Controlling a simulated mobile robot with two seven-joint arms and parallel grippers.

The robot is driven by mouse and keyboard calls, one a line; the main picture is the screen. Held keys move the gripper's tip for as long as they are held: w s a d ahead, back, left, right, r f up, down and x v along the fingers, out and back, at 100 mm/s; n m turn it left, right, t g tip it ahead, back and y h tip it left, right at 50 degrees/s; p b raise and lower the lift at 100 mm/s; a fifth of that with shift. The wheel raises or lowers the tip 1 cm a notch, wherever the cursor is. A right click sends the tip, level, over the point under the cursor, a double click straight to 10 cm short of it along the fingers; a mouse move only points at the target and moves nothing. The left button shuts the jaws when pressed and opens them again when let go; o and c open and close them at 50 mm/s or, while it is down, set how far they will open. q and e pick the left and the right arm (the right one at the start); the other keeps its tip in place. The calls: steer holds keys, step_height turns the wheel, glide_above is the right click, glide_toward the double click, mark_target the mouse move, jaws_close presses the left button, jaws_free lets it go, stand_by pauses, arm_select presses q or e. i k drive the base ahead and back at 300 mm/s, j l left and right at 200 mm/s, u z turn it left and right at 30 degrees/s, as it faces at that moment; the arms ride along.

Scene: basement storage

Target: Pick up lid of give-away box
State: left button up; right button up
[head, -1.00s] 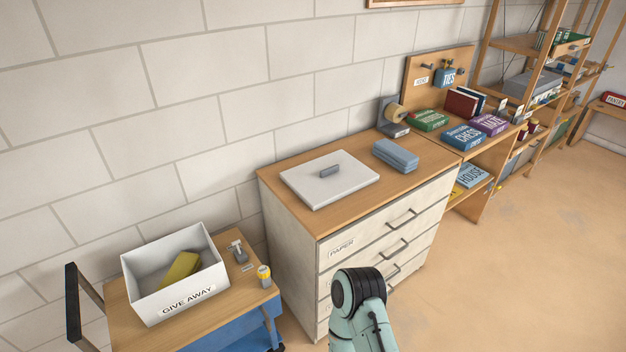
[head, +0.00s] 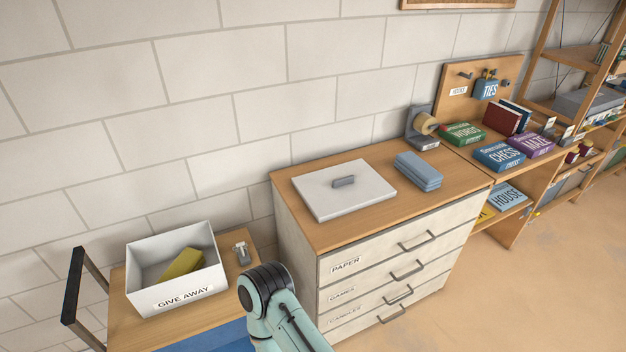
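The lid (head: 322,199) is a flat white square panel with a grey handle (head: 343,181) on top. It lies on the wooden top of the drawer cabinet (head: 411,172), handle up. The give-away box (head: 205,290) is an open white box labelled GIVE AWAY, to the left on a wooden-topped cart, with a yellow item (head: 181,263) inside. A pale green link of one of my arms, with a black joint, shows at the bottom centre, in front of the cabinet and cart. Neither of my grippers is in view.
A folded blue-grey stack (head: 418,170) lies right of the lid. A tape dispenser (head: 422,128) stands at the cabinet's back right. Boxed games, including CHESS (head: 499,156), sit on the shelf beyond. The cart (head: 122,319) has a dark handle (head: 72,286). Open floor lies at right.

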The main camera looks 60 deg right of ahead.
mark_target(330, 193)
steer(key=k+l+u, duration=0.3)
steer(key=l, duration=0.15)
steer(key=k+l+u, duration=0.6)
steer(key=k+l, duration=0.45)
steer(key=k+j, duration=0.05)
steer(key=k, duration=0.05)
